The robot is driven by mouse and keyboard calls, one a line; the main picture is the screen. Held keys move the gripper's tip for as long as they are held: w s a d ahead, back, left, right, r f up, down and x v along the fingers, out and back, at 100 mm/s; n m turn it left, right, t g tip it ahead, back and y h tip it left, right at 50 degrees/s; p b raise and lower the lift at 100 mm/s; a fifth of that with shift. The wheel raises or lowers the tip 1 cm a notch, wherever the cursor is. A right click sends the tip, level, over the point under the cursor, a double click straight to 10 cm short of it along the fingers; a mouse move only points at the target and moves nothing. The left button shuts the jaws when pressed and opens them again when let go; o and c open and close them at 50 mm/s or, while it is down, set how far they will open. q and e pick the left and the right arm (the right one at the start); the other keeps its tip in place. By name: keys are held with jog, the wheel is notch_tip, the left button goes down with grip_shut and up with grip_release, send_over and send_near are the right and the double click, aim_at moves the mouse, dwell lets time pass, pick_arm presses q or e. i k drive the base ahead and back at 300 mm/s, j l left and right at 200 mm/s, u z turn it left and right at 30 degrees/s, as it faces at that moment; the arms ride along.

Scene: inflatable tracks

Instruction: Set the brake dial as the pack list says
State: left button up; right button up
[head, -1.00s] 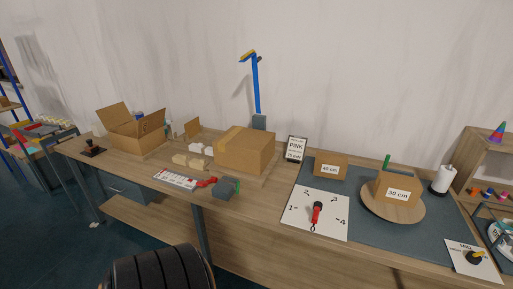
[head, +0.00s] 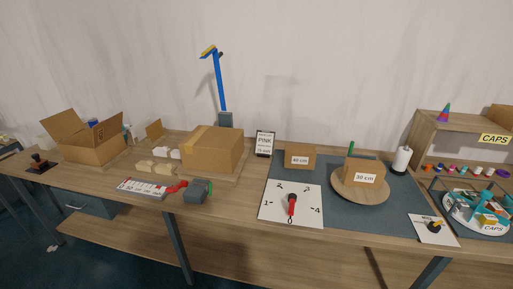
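The brake dial is a white plate (head: 271,212) with marks 1 to 4 around a red and black lever (head: 292,204). It lies at the front left of the grey-blue mat. The lever's dark end points up, between the marks 2 and 3, and its red part points toward the front edge. The pack list may be the small dark-framed card (head: 265,143) standing behind the mat; it reads PINK, and its smaller lines are too small to read surely. Neither of my grippers is in view.
Boxes marked 40 cm (head: 300,155) and 30 cm (head: 364,173), the latter on a round wooden board (head: 345,192), stand behind and right of the dial. A closed carton (head: 213,152) and a grey tape tool (head: 197,191) are left.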

aim_at(434, 227)
jog(key=k+l, duration=0.1)
jog(key=l, duration=0.5)
jog(key=k+l+u, duration=0.1)
jog(key=l, duration=0.5)
